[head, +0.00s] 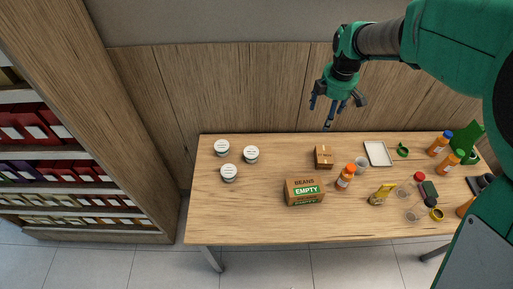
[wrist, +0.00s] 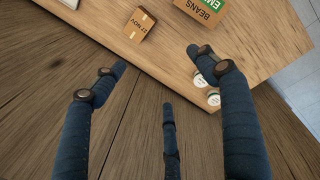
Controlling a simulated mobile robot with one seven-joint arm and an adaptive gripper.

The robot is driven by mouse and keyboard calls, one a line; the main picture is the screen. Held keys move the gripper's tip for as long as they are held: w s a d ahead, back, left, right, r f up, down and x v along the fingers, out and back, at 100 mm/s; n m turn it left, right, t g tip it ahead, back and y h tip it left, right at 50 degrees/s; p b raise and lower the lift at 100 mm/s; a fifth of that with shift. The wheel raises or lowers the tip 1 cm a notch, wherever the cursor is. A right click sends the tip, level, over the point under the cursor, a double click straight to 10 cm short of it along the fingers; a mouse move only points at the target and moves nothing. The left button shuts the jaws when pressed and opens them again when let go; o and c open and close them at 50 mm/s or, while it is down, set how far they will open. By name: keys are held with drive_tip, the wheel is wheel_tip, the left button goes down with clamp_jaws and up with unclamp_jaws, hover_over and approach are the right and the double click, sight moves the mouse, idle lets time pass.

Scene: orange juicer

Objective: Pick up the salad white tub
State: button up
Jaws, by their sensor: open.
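Three white-lidded tubs stand apart at the left of the table in the head view: a back-left tub (head: 222,146), a tub to its right (head: 251,153) and a front tub (head: 228,171). Their labels are too small to read, so I cannot tell which is the salad one. My gripper (head: 335,108) is open and empty, raised beyond the table's back edge, to the right of the tubs. In the wrist view my gripper (wrist: 160,85) shows spread dark fingers. White tubs (wrist: 206,64) show partly there, cut across by the right finger.
The wooden table (head: 240,220) holds a BEANS EMPTY box (head: 304,190), a small box (head: 324,156), a white tray (head: 378,153) and an orange bottle (head: 346,177). Several bottles and jars crowd the right end. A shelf (head: 75,130) stands left. The front-left table is clear.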

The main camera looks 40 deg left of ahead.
drive_tip(key=s+a+f+n+p, duration=0.1)
drive_tip(key=s+a+f+n, duration=0.1)
drive_tip(key=a+f, duration=0.3)
drive_tip(key=s+a+f+n+p, duration=0.1)
drive_tip(key=a+f+n, duration=0.25)
drive_tip(key=a, duration=0.45)
drive_tip(key=n+g+h+p, duration=0.1)
drive_tip(key=n+p, duration=0.2)
drive_tip(key=n, duration=0.2)
hover_over(251, 151)
wheel_tip(251, 151, down, 12)
drive_tip(key=shift+w+f, duration=0.1)
drive_tip(key=shift+f+b, duration=0.35)
drive_tip(key=shift+f, duration=3.9)
drive_tip(key=shift+f, duration=0.1)
drive_tip(key=shift+d+f, duration=0.1)
drive_tip(key=shift+f, duration=2.4)
